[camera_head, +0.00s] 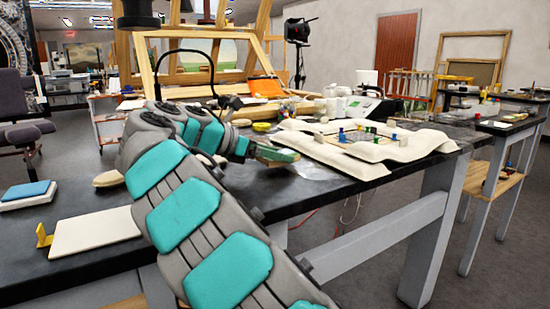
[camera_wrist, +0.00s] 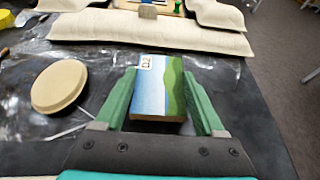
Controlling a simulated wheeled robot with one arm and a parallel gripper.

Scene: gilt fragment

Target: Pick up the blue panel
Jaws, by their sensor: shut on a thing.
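The blue panel (camera_wrist: 156,88) is a small block with a painted face of blue and white beside a green strip. It bears a white label that seems to read D2. My gripper (camera_wrist: 158,82) has green fingers on its left and right sides and is shut on it. In the head view my gripper (camera_head: 284,155) is low over the dark table, just short of the cream padded cushions. The panel is hard to make out there. I cannot tell whether its underside touches the table.
A round tan pad (camera_wrist: 60,86) lies left of my gripper. A cream cushion (camera_wrist: 150,36) lies beyond it, with small coloured pieces around a board (camera_head: 362,140). Clear film covers part of the dark table (camera_head: 300,195). The table edge is to the right.

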